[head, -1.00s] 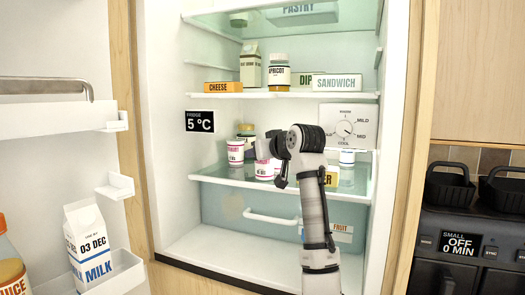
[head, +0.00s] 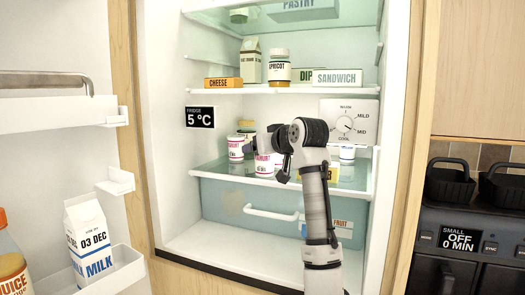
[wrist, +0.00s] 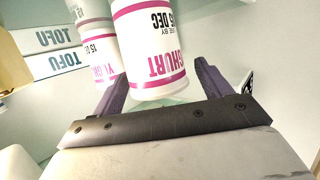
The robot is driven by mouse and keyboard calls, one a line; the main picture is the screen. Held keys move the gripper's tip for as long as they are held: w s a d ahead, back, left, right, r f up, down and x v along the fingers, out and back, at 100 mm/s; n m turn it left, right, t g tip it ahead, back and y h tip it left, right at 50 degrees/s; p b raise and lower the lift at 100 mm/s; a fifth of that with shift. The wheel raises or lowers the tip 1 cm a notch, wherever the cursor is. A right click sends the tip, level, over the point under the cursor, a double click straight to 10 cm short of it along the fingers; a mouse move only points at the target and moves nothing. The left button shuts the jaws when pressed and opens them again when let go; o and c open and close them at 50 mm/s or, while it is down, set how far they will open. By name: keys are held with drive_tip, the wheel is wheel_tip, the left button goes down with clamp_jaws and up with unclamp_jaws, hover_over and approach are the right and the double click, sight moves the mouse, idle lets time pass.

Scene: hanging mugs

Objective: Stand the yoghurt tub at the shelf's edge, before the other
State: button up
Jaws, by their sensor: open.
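White yoghurt tubs with pink lettering stand on the middle fridge shelf (head: 215,169). In the head view one tub (head: 236,148) is at the left, and another (head: 264,165) is further right, near the shelf's front and partly behind my arm. In the wrist view a tub (wrist: 150,50) is large and close, between the two fingers of my gripper (wrist: 162,72). The fingers are open, with visible room on the right side. A second tub (wrist: 103,55) stands behind it to the left. In the head view my gripper (head: 262,145) is low over the shelf, its fingers partly hidden.
A yellow-lidded jar (head: 246,127) stands behind the left tub. Tofu boxes (wrist: 55,65) show in the wrist view. The upper shelf (head: 290,90) is close above.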

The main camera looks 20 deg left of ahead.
drive_tip(key=b+v, duration=0.3)
drive_tip(key=v, duration=0.8)
drive_tip(key=shift+f, duration=0.1)
